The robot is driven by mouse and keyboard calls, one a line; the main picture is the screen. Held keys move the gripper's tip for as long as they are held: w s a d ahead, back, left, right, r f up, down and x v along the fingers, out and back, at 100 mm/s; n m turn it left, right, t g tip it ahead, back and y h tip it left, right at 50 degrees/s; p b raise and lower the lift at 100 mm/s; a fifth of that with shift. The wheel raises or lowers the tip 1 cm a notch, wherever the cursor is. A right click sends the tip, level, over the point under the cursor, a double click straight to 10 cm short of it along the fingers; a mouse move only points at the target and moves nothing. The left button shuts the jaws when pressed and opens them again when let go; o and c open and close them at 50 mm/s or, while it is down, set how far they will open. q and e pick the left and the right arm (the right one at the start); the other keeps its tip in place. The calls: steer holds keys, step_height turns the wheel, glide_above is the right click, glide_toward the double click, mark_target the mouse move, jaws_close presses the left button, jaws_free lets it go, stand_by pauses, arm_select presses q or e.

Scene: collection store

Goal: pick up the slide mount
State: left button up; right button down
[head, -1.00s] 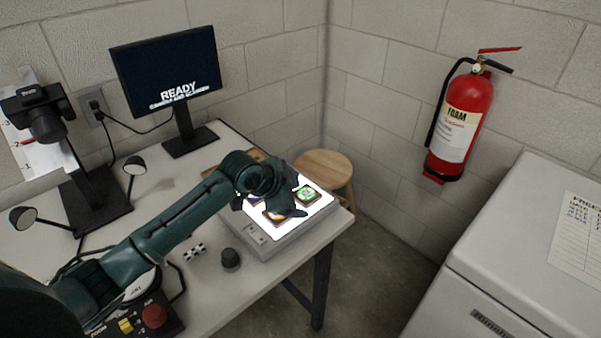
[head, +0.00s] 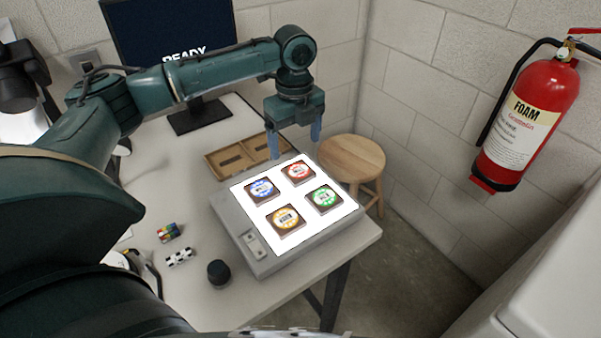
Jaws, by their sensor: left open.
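Several square slide mounts lie flat on the lit white panel of the light box (head: 250,236): a blue one (head: 262,190), a red one (head: 299,172), a green one (head: 324,198) and an orange one (head: 286,219). I cannot tell which one the task means. My left gripper (head: 295,141) is open and empty, its fingers pointing down. It appears above the panel's back edge, closest in the picture to the red mount and apart from it. My right gripper is not in view.
A wooden tray (head: 222,166) lies behind the light box. A black knob (head: 218,273), a checkered bar (head: 179,258) and a colour chart (head: 169,233) lie to its left. A monitor (head: 200,110) stands behind my left arm. A stool (head: 352,157) and a fire extinguisher (head: 527,122) are to the right.

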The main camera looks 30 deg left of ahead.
mark_target(299, 171)
arm_select(q)
steer(key=f, duration=0.7)
steer(key=shift+w+d+f+b, duration=0.15)
steer(key=shift+d+f+b, duration=0.15)
steer(key=shift+b, duration=0.1)
steer(key=c, duration=1.1)
